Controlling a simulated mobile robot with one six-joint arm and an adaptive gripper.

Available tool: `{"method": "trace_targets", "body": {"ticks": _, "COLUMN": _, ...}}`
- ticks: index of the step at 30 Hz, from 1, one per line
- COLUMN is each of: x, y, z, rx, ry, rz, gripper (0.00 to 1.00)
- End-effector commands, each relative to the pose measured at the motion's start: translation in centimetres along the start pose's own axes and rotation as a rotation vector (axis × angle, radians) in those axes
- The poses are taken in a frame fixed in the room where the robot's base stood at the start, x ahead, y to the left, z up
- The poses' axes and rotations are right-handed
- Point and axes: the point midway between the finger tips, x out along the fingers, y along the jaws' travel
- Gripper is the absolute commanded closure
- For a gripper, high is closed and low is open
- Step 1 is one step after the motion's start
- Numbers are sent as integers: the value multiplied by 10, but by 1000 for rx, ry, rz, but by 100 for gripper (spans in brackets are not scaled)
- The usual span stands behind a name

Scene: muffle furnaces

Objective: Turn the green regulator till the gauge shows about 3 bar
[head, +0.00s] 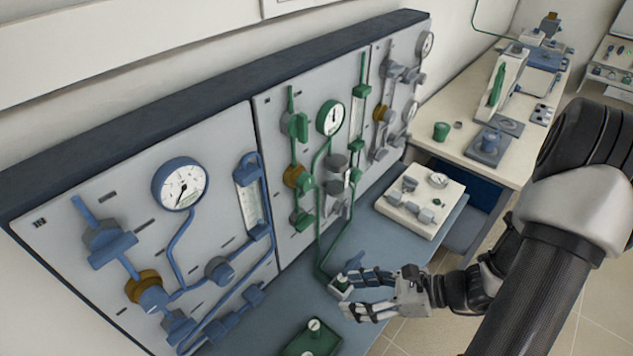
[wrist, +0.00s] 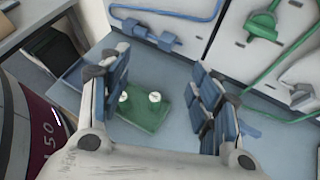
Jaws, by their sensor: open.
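The green line's gauge (head: 330,117) is a round white dial on the middle wall panel; its needle points roughly upward, but the numbers are too small to read. Below it are green pipes, a grey round knob (head: 337,162) and, to the left, a brass-coloured body (head: 296,176) with green fittings. I cannot tell for certain which part is the regulator. My gripper (head: 350,292) is open and empty in front of the panel, above the blue-grey bench and apart from the fittings. In the wrist view my gripper (wrist: 160,88) has its two blue-padded fingers spread.
A green plate (wrist: 150,116) with small white-topped parts lies on the bench, seen between my fingers. A blue line with its gauge (head: 180,184) is on the left panel. A white fittings board (head: 410,222) lies right of my gripper. A cream table (head: 470,150) stands behind.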

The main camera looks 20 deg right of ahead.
Motion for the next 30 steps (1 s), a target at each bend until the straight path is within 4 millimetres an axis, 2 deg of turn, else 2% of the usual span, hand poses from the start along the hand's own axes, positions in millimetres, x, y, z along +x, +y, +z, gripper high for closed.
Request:
{"method": "trace_targets", "body": {"ticks": 1, "x": -5, "y": -18, "z": 28, "rx": 43, "ry": -117, "rz": -74, "gripper": 42}}
{"method": "trace_targets", "body": {"ticks": 3, "x": -17, "y": -42, "z": 61, "rx": 82, "ry": -264, "rz": -173, "gripper": 42}}
{"method": "trace_targets", "body": {"ticks": 6, "x": -38, "y": -69, "z": 92, "rx": 107, "ry": -417, "rz": -285, "gripper": 42}}
{"method": "trace_targets", "body": {"ticks": 10, "x": -55, "y": -86, "z": 111, "rx": 113, "ry": -519, "rz": -365, "gripper": 42}}
{"method": "trace_targets", "body": {"ticks": 13, "x": -56, "y": -92, "z": 116, "rx": 113, "ry": -539, "rz": -381, "gripper": 42}}
{"method": "trace_targets", "body": {"ticks": 17, "x": -42, "y": -97, "z": 124, "rx": 111, "ry": -538, "rz": -376, "gripper": 42}}
{"method": "trace_targets", "body": {"ticks": 30, "x": 34, "y": -132, "z": 169, "rx": 109, "ry": -537, "rz": -373, "gripper": 42}}
